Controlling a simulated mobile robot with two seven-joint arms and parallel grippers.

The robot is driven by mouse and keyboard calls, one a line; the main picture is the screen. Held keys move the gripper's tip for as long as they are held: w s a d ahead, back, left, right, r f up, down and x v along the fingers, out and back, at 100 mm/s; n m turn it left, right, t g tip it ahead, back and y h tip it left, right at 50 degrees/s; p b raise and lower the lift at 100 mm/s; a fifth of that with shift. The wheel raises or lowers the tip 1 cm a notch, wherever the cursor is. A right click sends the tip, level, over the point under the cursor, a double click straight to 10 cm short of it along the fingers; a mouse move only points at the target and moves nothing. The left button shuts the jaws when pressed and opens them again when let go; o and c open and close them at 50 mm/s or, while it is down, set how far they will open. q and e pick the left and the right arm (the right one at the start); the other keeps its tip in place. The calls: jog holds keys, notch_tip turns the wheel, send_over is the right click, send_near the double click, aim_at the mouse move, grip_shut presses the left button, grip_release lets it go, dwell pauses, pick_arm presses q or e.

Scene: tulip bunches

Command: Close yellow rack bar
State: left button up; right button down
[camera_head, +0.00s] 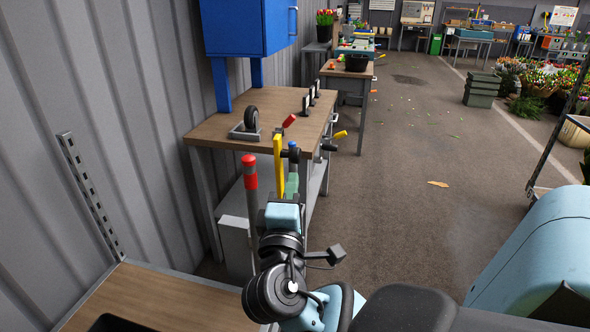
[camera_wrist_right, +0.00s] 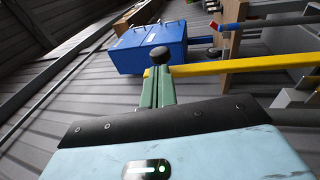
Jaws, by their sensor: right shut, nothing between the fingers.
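The yellow rack bar (camera_head: 279,166) stands out near the front end of the workbench, left of my right gripper's fingers. In the right wrist view the yellow bar (camera_wrist_right: 245,66) runs from the fingertips out to the right edge. My right gripper (camera_head: 291,178) is shut and empty, with its green fingers close beside the bar. In the wrist view the shut fingers (camera_wrist_right: 159,82) overlap the bar's near end; I cannot tell whether they touch it. A dark round knob (camera_wrist_right: 159,55) shows just beyond the fingertips. My left gripper is not in view.
A wooden-topped workbench (camera_head: 222,125) holds a caster wheel (camera_head: 250,119). A blue cabinet (camera_head: 240,25) is above it. A red-topped post (camera_head: 250,180) stands left of my right arm. A wooden shelf (camera_head: 165,302) lies at lower left. The floor to the right is mostly clear.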

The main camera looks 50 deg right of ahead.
aim_at(296, 161)
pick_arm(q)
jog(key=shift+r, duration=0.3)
pick_arm(e)
jog(key=shift+x, duration=1.95)
